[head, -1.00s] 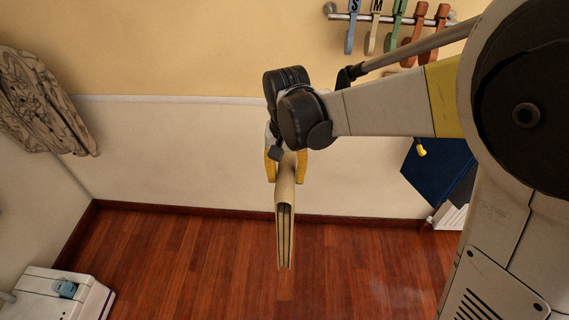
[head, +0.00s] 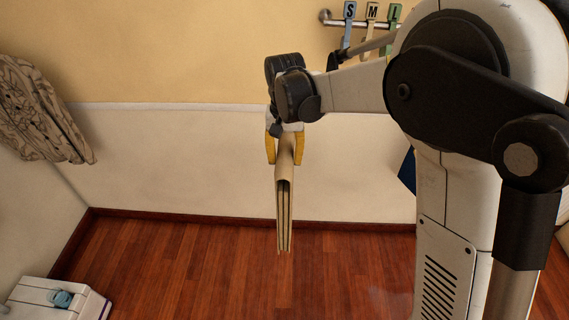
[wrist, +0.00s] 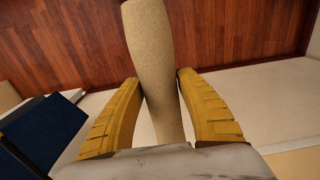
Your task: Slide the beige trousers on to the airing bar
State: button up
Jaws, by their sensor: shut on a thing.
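The beige trousers (head: 284,205) hang folded in layers from my gripper (head: 285,160) in the head view, clear above the wooden floor. My gripper's yellow fingers are shut on their upper fold. In the wrist view the trousers (wrist: 155,65) run between the two yellow fingers (wrist: 160,85) and away toward the floor. I cannot make out the airing bar for certain in either view.
A wall rail (head: 325,17) with size-marked hangers is at the top. A patterned garment (head: 40,110) hangs at the left. A white box (head: 55,300) stands at the lower left. A dark blue thing (head: 407,172) is partly behind my arm. The middle floor is clear.

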jog(key=shift+w+d+p, duration=0.1)
jog(key=shift+w+d, duration=0.1)
jog(key=shift+w, duration=1.45)
jog(key=shift+w+d+p, duration=0.1)
jog(key=shift+w+d, duration=0.05)
jog(key=shift+w, duration=1.5)
jog(key=shift+w+d+p, duration=0.1)
jog(key=shift+w+d, duration=0.1)
jog(key=shift+w, duration=1.45)
jog(key=shift+w+d+p, duration=0.15)
jog(key=shift+w+p, duration=0.15)
jog(key=shift+w, duration=1.15)
jog(key=shift+w+d+p, duration=0.15)
jog(key=shift+w+p, duration=0.2)
jog(key=shift+w, duration=1.15)
jog(key=shift+w+d+p, duration=0.15)
jog(key=shift+w+p, duration=0.15)
jog(key=shift+w, duration=1.15)
jog(key=shift+f+b, duration=0.5)
jog(key=shift+f, duration=0.3)
jog(key=o, duration=1.3)
